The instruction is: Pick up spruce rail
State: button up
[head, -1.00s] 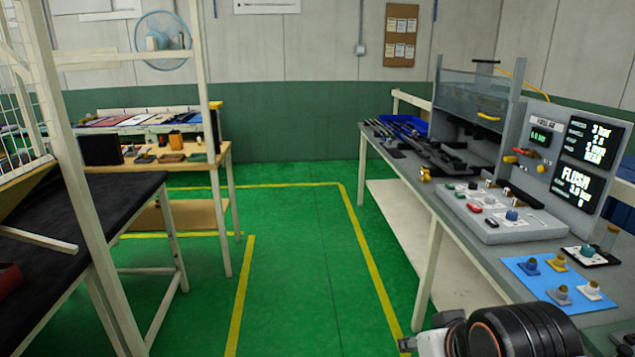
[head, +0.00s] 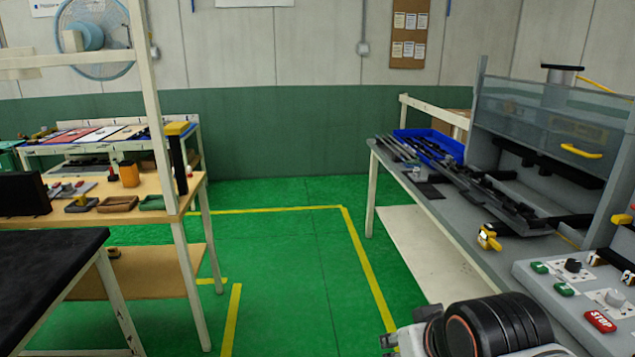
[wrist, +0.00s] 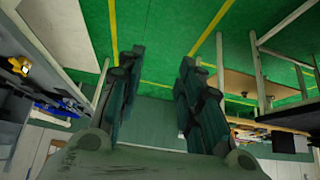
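In the head view only part of my arm shows, at the bottom right; the gripper itself is out of that picture.
The grey bench (head: 458,228) carries a blue bin (head: 433,145), a yellow fitting (head: 488,238) and a control panel (head: 585,293). A clear-fronted enclosure (head: 545,120) stands at its back. A wooden table (head: 180,200) stands left. The green floor (head: 290,270) between is clear.

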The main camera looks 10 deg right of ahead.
aim_at(483, 184)
jog(key=i+z, duration=0.15)
jog(key=i, duration=0.35)
jog(key=i+z, duration=0.15)
jog(key=i, duration=0.3)
jog(key=i+j+z, duration=0.2)
jog(key=i, duration=0.3)
jog(key=i+j+z, duration=0.15)
jog(key=i, duration=0.35)
jog(key=i+l+z, duration=0.1)
jog(key=i+l, duration=0.15)
jog(key=i, duration=0.2)
jog(key=i+l, duration=0.25)
jog(key=i, duration=0.2)
jog(key=l+z, duration=0.05)
